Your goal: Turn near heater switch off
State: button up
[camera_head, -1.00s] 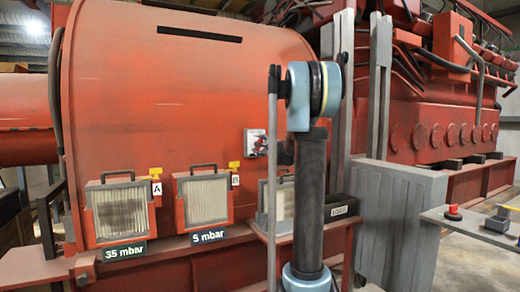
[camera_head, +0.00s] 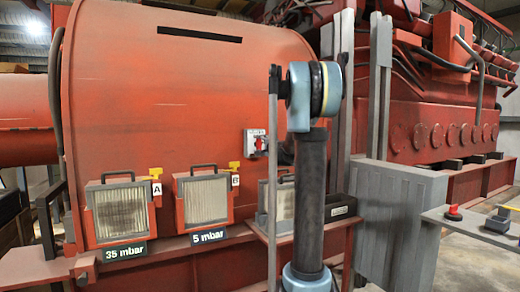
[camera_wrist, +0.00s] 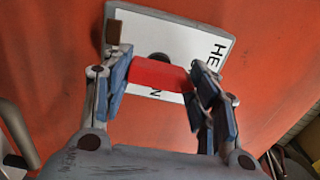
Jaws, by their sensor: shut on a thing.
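The heater switch is a white plate (camera_head: 250,142) on the red engine housing, with a small red handle (camera_head: 260,144) at its right part. In the wrist view, the plate (camera_wrist: 185,40) looks tilted and bears black letters, partly covered. The red handle (camera_wrist: 158,75) crosses the plate between the two fingers. My gripper (camera_wrist: 162,77) is shut on the red handle, one finger at each end of it. In the head view my own arm hides most of the gripper. I cannot read the switch's position marks.
Filter panels A (camera_head: 122,208) and B (camera_head: 205,198) stand on the ledge at left, with a third panel (camera_head: 278,205) partly behind my arm. A grey cabinet (camera_head: 395,215) stands at right. A grey shelf (camera_head: 465,222) with a red button (camera_head: 453,212) is farther right.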

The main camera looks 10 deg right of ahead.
jog(key=shift+w, duration=0.1)
jog(key=o, duration=1.2)
jog(key=shift+c, duration=0.2)
jog(key=v, duration=1.2)
